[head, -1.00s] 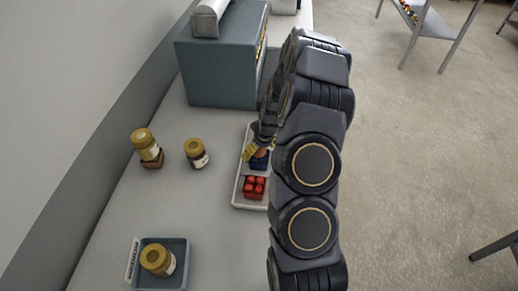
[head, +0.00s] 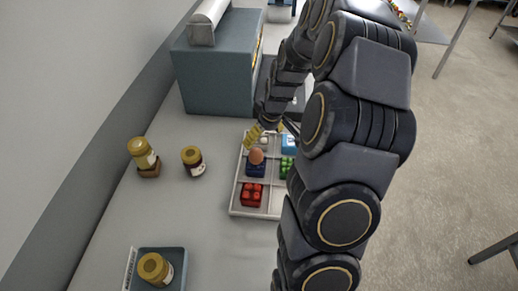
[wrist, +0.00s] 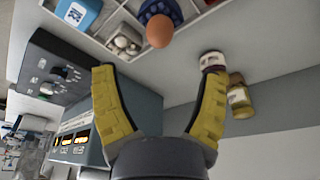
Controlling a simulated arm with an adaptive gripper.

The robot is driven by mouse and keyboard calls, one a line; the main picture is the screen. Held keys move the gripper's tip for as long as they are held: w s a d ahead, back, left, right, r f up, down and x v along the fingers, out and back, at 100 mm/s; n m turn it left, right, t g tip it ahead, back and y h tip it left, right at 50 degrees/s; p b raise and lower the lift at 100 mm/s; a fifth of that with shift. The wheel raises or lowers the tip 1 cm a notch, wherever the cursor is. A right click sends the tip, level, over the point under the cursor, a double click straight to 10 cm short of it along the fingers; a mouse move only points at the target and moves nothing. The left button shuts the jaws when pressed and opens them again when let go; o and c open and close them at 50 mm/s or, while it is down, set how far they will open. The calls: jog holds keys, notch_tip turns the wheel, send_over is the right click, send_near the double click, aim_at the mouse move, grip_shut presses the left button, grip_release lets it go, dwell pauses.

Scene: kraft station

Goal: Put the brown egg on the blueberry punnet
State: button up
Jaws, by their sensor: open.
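The brown egg (head: 256,156) rests on top of the blueberry punnet (head: 255,170), a dark blue box in a compartment of the white divided tray. In the wrist view the egg (wrist: 160,31) shows against the blue punnet (wrist: 158,9). My gripper (wrist: 157,76) has its yellow fingers spread wide with nothing between them. The egg lies beyond the fingertips, apart from them. In the head view my gripper (head: 254,135) is near the egg, on its far side, and partly hidden by my arm.
The white tray (head: 236,199) also holds a red punnet (head: 252,194), a green one (head: 287,166) and a blue-and-white box (head: 289,143). Jars (head: 192,160) (head: 143,154) stand to the left. A jar (head: 155,268) sits in a blue-grey tray in front. A large grey-blue machine (head: 212,75) stands behind.

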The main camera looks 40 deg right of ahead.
jog(key=s+a+r+g, duration=0.1)
jog(key=s+a+r, duration=0.15)
jog(key=a, duration=0.25)
jog(key=s+a+r+n, duration=0.1)
jog(key=s+a+r, duration=0.15)
jog(key=a, duration=0.25)
jog(key=s+a+r+g, duration=0.1)
jog(key=s+a+r, duration=0.1)
jog(key=a+r, duration=0.25)
jog(key=s+a+r+g, duration=0.1)
jog(key=s+a, duration=0.3)
jog(key=s, duration=0.4)
jog(key=s+a+r+g, duration=0.2)
jog(key=s+a, duration=0.2)
jog(key=s, duration=0.5)
jog(key=shift+a+r+m, duration=0.2)
jog(key=shift+r+m, duration=0.2)
